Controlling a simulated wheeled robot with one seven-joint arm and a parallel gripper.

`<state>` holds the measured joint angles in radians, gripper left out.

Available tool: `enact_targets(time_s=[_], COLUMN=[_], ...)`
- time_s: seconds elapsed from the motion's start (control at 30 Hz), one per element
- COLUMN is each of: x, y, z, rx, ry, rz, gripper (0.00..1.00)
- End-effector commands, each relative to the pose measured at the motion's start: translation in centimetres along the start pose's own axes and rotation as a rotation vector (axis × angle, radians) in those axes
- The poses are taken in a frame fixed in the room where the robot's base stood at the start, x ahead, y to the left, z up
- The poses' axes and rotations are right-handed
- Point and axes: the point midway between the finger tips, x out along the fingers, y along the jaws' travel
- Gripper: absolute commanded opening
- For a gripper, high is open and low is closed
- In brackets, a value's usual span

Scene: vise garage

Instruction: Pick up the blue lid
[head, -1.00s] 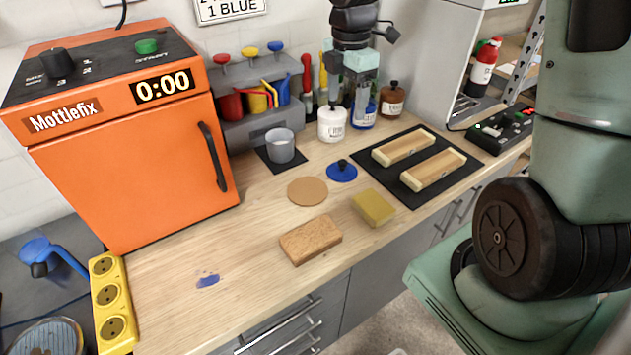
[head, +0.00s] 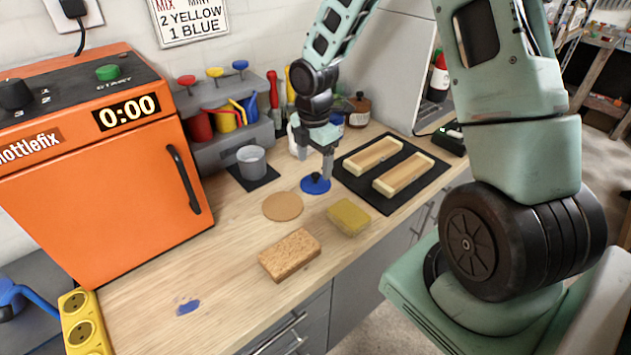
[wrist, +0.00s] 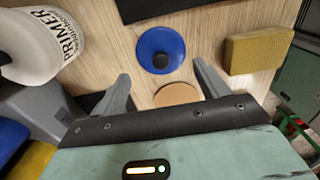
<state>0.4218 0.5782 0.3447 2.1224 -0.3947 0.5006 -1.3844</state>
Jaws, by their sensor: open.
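The blue lid (head: 315,184) is a round disc with a dark knob, lying flat on the wooden worktop. In the wrist view the lid (wrist: 150,48) lies just beyond and between my fingertips, its dark knob near its lower edge. My gripper (head: 327,174) points down at the lid in the head view, with its fingers at or just above it. My gripper (wrist: 160,72) is open and holds nothing. Whether a finger touches the lid cannot be told.
A round cork disc (head: 283,207), a yellow sponge (head: 349,217) and a brown block (head: 290,255) lie in front. A grey cup (head: 251,162) stands left. A black mat (head: 357,190) with two wooden pieces lies right. The white primer jar (wrist: 40,45) stands close to my gripper.

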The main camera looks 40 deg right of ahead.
Motion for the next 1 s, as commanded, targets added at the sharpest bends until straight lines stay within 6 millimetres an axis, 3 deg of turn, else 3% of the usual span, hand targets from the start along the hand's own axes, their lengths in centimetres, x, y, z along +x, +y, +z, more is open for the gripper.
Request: enact_targets(time_s=[0.3, 0.57, 0.6, 0.8, 1.0], x=[4.2, 4.6, 4.6, 4.6, 4.8], y=[-0.3, -0.2, -0.2, -0.2, -0.3], z=[0.2, 0.2, 0.2, 0.2, 0.2], rx=[-0.002, 0.000, 0.000, 0.000, 0.000], ry=[0.000, 0.000, 0.000, 0.000, 0.001], rz=[-0.003, -0.001, -0.001, -0.001, -0.004], gripper=[0.73, 0.73, 0.70, 0.20, 0.16])
